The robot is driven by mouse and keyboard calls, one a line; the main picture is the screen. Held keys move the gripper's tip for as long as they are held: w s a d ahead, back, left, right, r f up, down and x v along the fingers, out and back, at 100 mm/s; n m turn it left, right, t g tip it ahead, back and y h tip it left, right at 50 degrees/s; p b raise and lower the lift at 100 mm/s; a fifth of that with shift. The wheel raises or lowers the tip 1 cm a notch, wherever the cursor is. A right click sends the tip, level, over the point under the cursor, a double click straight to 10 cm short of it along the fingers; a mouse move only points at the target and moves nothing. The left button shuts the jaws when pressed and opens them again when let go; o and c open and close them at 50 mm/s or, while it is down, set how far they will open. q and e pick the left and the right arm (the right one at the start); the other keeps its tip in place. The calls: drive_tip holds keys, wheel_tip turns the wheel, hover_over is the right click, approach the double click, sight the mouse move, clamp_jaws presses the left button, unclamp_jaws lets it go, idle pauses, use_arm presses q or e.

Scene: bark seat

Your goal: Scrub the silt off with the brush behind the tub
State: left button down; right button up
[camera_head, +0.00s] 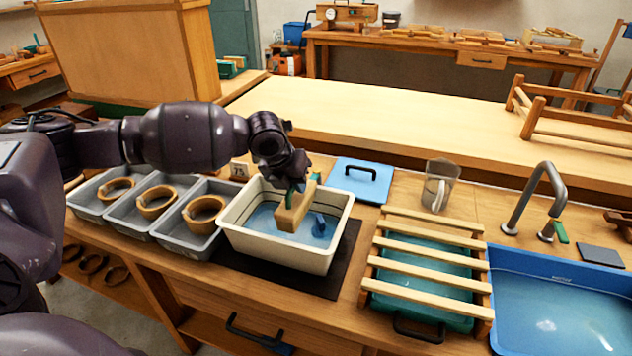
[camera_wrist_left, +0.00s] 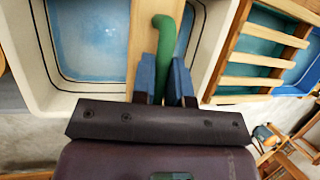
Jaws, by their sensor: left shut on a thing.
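The white tub (camera_head: 285,255) holds blue-tinted water and stands at the middle of the bench. My left gripper (camera_head: 292,185) is over the tub. In the left wrist view its blue fingers (camera_wrist_left: 164,84) are shut on a curved green handle (camera_wrist_left: 167,45). A pale wooden block (camera_head: 294,210) is below the gripper, over the tub; whether it is joined to the handle I cannot tell. A small blue piece (camera_head: 319,225) shows in the tub. A small green thing (camera_head: 316,176) shows behind the tub. No silt can be made out. My right gripper is not in view.
Several grey trays (camera_head: 168,228) with bark-brown rings stand left of the tub. A slatted rack (camera_head: 425,262) and a blue sink (camera_head: 560,310) fill the right side.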

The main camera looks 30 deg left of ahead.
sight(294, 197)
use_arm(q)
drive_tip(key=shift+a+f, duration=0.15)
drive_tip(key=shift+f, duration=0.45)
drive_tip(key=shift+s+r, duration=0.1)
drive_tip(key=shift+s, duration=0.25)
drive_tip(key=shift+f+b, duration=0.8)
drive_tip(key=shift+f, duration=0.5)
drive_tip(key=shift+f+b, duration=0.45)
drive_tip(key=shift+f, duration=0.4)
drive_tip(key=shift+f+b, duration=0.4)
drive_tip(key=shift+f, duration=0.35)
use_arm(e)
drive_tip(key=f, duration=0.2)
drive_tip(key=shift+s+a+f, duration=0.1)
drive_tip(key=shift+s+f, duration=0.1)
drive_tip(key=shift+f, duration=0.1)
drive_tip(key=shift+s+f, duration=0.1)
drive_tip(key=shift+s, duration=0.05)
use_arm(q)
drive_tip(key=shift+f, duration=0.9)
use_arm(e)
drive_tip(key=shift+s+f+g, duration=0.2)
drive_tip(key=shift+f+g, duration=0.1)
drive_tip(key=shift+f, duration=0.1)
